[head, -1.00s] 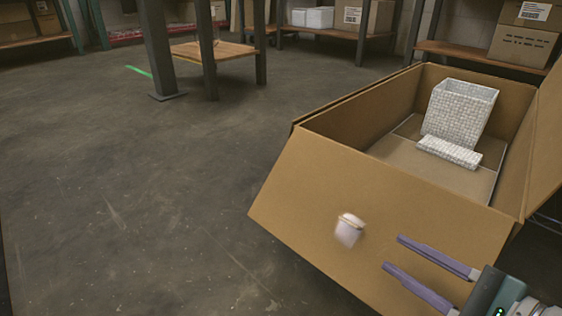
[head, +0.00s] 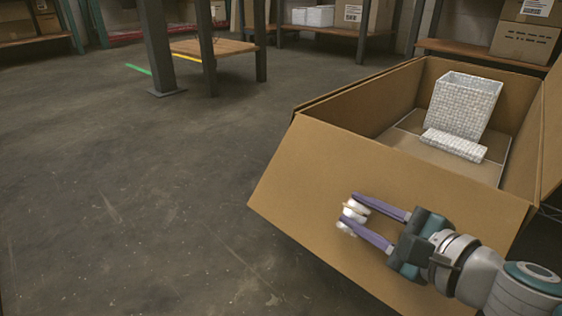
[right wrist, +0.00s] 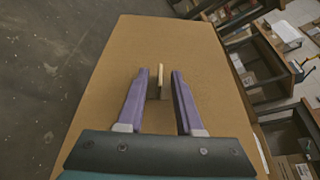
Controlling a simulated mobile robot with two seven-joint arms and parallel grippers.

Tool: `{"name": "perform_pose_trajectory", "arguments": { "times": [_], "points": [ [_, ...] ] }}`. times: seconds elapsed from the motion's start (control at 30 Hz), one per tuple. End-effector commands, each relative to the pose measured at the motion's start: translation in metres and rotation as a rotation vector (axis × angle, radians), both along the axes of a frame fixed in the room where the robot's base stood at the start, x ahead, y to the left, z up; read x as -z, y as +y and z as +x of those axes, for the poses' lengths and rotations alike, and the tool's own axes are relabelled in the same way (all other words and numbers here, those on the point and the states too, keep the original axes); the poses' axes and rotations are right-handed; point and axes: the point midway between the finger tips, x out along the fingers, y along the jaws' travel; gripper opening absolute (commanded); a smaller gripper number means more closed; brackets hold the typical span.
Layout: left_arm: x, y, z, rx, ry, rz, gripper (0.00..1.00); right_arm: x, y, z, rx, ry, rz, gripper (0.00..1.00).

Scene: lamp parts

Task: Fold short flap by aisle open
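The open cardboard box stands at the right of the head view. Its near short flap (head: 318,172) slopes outward and down from the rim, and its cardboard also fills the middle of the right wrist view (right wrist: 160,45). A small white piece (head: 350,222) shows at the flap's face, partly hidden by my fingers. My right gripper (head: 355,215) is in front of the flap, its purple fingers apart. In the right wrist view the gripper (right wrist: 160,75) has a thin tan upright piece (right wrist: 154,82) between its fingertips, with gaps beside it. My left gripper is out of view.
A white woven bin (head: 464,105) and a smaller white woven piece (head: 455,146) are inside the box. A side flap (head: 552,135) stands up at the right. Shelves with cartons (head: 524,42) line the back. The concrete floor (head: 130,190) at left is clear.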

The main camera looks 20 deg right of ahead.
Motion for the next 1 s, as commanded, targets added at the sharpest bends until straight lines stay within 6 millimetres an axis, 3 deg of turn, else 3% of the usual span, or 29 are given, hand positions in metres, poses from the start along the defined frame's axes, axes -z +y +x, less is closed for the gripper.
{"name": "perform_pose_trajectory", "arguments": {
  "times": [0.03,0.3,1.0],
  "points": [
    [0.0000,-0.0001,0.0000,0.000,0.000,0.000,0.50,0.0000,0.0000,-0.0001,0.000,0.000,0.000,0.28],
    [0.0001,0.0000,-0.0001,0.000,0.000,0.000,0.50,-0.0001,0.0000,-0.0003,0.000,0.000,0.000,0.00],
    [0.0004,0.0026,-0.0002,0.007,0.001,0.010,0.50,0.0001,0.0001,-0.0003,-0.001,-0.001,0.000,0.00]
  ]
}}
